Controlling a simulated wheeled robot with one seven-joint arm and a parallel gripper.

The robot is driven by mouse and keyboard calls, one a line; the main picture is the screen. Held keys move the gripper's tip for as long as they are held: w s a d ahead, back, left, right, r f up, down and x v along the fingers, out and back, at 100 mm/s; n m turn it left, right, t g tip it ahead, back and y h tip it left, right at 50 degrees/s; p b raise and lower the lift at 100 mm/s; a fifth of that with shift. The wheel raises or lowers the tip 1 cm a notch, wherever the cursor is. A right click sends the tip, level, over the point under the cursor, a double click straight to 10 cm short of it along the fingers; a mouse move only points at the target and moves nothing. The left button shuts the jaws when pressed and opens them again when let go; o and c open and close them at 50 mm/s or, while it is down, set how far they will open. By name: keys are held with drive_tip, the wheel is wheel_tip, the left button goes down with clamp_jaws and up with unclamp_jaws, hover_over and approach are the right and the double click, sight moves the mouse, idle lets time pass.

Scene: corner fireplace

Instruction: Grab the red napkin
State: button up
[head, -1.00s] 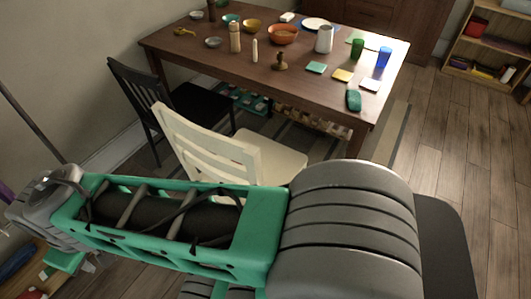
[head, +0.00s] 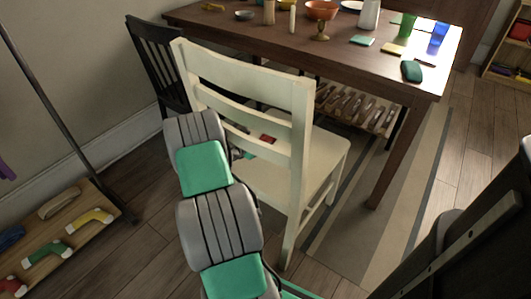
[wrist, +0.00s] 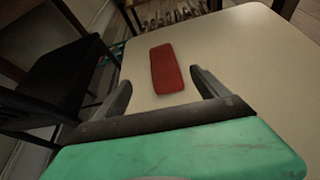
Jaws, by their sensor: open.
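The red napkin (wrist: 167,68) is a folded strip lying flat on the cream chair's seat (wrist: 240,50) in the wrist view. In the head view, a small red part of the napkin (head: 268,139) shows between the slats of the cream chair's back (head: 240,75). My gripper (wrist: 161,84) is open, with one finger to each side of the napkin's near end. Nothing is held between the fingers. I cannot tell how high the fingers are above the seat. In the head view my gripper is mostly hidden behind the chair back.
A wooden table (head: 300,40) with bowls, cups and a pitcher stands beyond the chair. A black chair (head: 155,55) stands to the left, close to the cream one. Open floor (head: 130,255) lies between.

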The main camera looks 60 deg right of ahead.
sight(267, 136)
drive_tip(key=shift+n, duration=0.5)
drive_tip(key=b+x, duration=0.1)
drive_tip(key=x, duration=0.2)
drive_tip(key=b+x, duration=0.1)
drive_tip(key=x, duration=0.2)
drive_tip(key=b+x, duration=0.1)
drive_tip(key=x, duration=0.2)
drive_tip(key=shift+s+d+f, duration=0.2)
drive_tip(key=shift+s+d, duration=0.05)
drive_tip(key=shift+s, duration=0.15)
drive_tip(key=shift+c, duration=0.3)
drive_tip(key=shift+a, duration=0.1)
drive_tip(key=c, duration=1.4)
